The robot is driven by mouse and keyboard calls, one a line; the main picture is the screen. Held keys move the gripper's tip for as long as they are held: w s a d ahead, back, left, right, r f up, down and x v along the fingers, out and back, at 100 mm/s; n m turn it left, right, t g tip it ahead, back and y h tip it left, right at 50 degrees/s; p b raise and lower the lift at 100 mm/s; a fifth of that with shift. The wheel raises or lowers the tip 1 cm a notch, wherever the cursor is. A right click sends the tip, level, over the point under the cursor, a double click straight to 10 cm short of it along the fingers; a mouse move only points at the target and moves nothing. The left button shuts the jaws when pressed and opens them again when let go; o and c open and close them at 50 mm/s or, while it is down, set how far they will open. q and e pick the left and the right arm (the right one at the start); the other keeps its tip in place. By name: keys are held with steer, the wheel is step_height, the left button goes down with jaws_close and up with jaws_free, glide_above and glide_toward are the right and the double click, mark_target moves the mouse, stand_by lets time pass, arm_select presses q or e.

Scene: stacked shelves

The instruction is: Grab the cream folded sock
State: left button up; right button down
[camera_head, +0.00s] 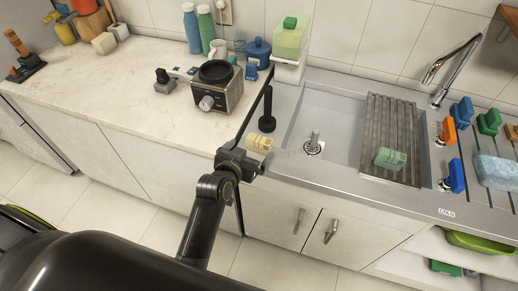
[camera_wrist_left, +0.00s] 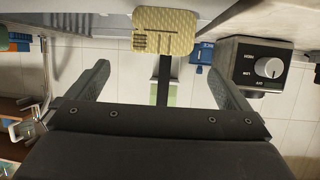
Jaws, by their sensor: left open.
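The cream folded sock (camera_head: 260,143) lies on the front left edge of the sink counter in the head view. It also shows at the top of the left wrist view (camera_wrist_left: 163,30), centred ahead of the fingers. My left gripper (camera_head: 242,160) is beside it at the counter's front edge, just to its left and nearer me. In the wrist view my left gripper (camera_wrist_left: 160,68) has its fingers spread wide, with nothing held between them. The sock looks beyond the fingertips. My right gripper is not in view.
A black upright tool (camera_head: 267,112) stands just behind the sock. A blender base (camera_head: 216,88) is on the counter to the left. The sink (camera_head: 325,122) has a drying rack (camera_head: 374,128) with a green folded item (camera_head: 390,159). The front left counter is clear.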

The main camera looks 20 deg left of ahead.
mark_target(258, 139)
arm_select(q)
steer(key=b+x, duration=0.4)
steer(key=x, duration=0.1)
steer(key=shift+w+a+f, duration=0.1)
steer(key=shift+w, duration=0.45)
steer(key=shift+s, duration=0.1)
steer(key=c, duration=1)
